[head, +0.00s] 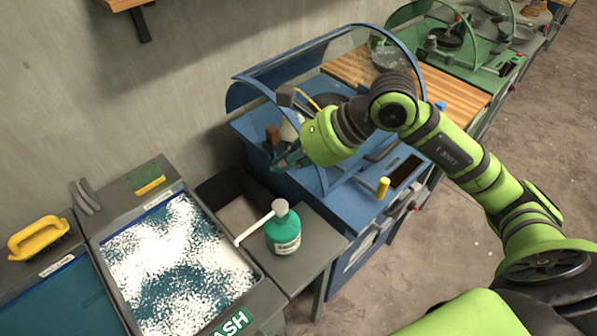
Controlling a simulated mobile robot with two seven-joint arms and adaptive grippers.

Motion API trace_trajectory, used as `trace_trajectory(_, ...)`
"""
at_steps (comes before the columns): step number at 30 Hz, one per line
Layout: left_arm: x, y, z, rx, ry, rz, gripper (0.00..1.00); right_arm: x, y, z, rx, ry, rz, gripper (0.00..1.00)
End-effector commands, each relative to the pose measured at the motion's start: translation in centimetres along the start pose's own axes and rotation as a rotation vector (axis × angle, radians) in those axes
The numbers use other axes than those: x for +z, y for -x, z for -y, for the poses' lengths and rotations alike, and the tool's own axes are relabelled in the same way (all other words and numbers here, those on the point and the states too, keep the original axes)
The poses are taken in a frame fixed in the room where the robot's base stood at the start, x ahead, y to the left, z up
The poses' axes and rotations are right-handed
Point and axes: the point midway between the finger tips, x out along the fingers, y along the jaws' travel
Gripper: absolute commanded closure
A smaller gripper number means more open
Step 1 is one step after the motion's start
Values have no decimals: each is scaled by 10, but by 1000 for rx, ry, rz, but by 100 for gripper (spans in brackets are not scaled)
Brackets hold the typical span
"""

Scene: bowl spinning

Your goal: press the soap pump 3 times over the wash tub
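The soap pump (283,229) is a green bottle with a white head. It stands upright on the grey counter just right of the wash tub, and its long white spout points left over the tub's right edge. The wash tub (268,297) is grey, labelled "WASH", and holds blue-green water patched with white foam. My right gripper (284,128) is beyond and above the soap pump, in front of the blue cabinet, apart from the pump. Its fingers look spread, with nothing seen held between them. My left gripper is out of view.
A blue hooded station (345,215) stands right of the counter, with green ones behind. A dark empty bin (215,190) sits behind the pump. A green-yellow sponge (148,180) and a yellow brush (38,238) lie by the tubs. A second blue-water tub (65,300) is at left.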

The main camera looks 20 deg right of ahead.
Motion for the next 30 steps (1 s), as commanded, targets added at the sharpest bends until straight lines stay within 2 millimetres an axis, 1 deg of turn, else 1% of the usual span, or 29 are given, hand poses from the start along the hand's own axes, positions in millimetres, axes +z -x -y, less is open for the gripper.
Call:
trace_trajectory(1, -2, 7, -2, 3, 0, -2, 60, 6, 1, -2, 13, -2, 9, 100)
trace_trajectory(2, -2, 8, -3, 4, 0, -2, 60, 7, 1, -3, 16, -2, 12, 100)
trace_trajectory(5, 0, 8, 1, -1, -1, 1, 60, 8, -1, -5, 21, -2, 15, 100)
trace_trajectory(9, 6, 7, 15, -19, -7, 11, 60, 7, -2, -5, 20, -2, 15, 100)
trace_trajectory(12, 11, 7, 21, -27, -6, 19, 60, 7, -1, -5, 20, -2, 14, 100)
trace_trajectory(17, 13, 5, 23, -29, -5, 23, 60, 5, -4, -5, 20, -2, 14, 100)
trace_trajectory(23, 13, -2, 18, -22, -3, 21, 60, -6, -14, -10, 20, -3, 14, 100)
trace_trajectory(27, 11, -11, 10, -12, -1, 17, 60, -17, -27, -15, 21, -5, 16, 100)
trace_trajectory(30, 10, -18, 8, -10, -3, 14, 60, -27, -37, -20, 20, -5, 15, 100)
